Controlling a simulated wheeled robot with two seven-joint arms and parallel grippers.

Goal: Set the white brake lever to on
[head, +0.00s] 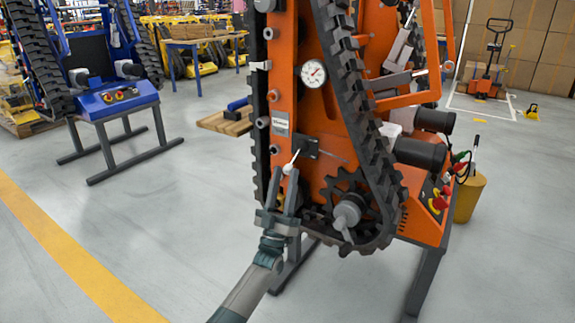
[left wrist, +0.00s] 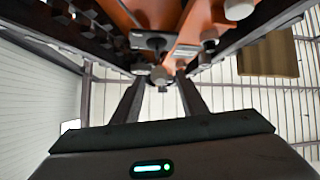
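The white brake lever (head: 292,161) is a short, slanted lever with a pale ball end, beside a dark plate (head: 306,146) on the orange tracked carrier (head: 325,105). My left gripper (head: 283,174) points up at the lever from below, its two fingers apart. The lever's lower end shows at the fingertips; I cannot tell whether they touch it. In the left wrist view, the two fingers (left wrist: 160,88) also stand apart, with a pale round knob (left wrist: 160,75) near and between their tips. My right gripper is not in view.
A track (head: 345,90) and toothed sprocket (head: 349,205) stand just right of my left gripper. The carrier rests on a dark stand (head: 425,285). A blue carrier (head: 115,95) stands at the left. The floor in front is clear.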

